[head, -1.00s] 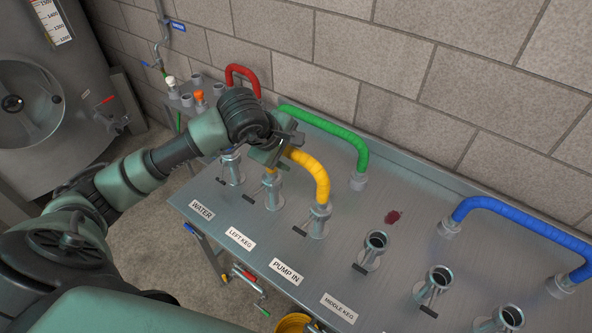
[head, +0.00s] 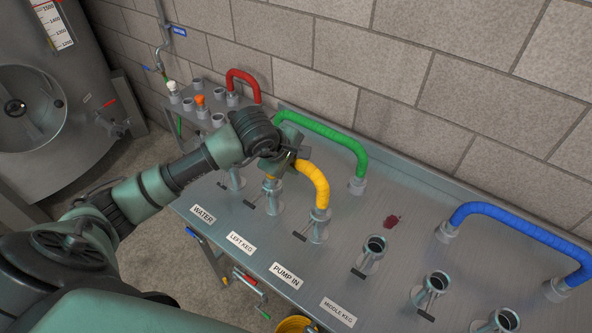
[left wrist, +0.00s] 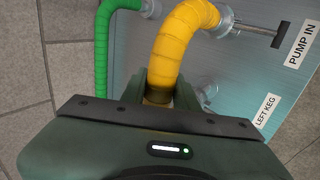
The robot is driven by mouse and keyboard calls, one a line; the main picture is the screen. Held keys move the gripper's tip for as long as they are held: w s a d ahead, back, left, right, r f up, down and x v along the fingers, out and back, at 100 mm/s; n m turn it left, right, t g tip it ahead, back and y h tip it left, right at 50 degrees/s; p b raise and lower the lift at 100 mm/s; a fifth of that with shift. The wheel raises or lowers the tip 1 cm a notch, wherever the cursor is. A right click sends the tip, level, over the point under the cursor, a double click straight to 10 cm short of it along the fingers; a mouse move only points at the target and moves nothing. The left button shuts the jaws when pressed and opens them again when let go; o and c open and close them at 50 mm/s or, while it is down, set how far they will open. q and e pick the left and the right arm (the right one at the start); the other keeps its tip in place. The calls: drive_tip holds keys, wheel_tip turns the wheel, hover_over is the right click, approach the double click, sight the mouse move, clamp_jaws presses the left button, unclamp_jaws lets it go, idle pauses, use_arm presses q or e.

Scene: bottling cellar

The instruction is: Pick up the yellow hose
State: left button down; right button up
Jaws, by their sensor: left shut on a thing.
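The yellow hose (head: 317,186) is a short ribbed arch on the steel panel. Its near end is at the port by the PUMP IN label (head: 286,275). Its other end is at the port by the LEFT KEG label (head: 241,243), partly hidden behind my gripper. My left gripper (head: 287,160) is shut on the yellow hose near the top of the arch on its left keg side. In the left wrist view the hose (left wrist: 180,38) runs up out of the jaws (left wrist: 160,95). My right gripper is not in view.
A green hose (head: 335,134) arches close behind the yellow one. A red hose (head: 243,77) is at the back left and a blue hose (head: 520,232) at the right. Open ports (head: 374,250) stand at front right. A block wall (head: 420,60) is behind.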

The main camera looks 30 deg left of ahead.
use_arm(q)
wheel_tip(320, 180, up, 20)
drive_tip(key=b, duration=0.4)
drive_tip(key=shift+b, duration=0.35)
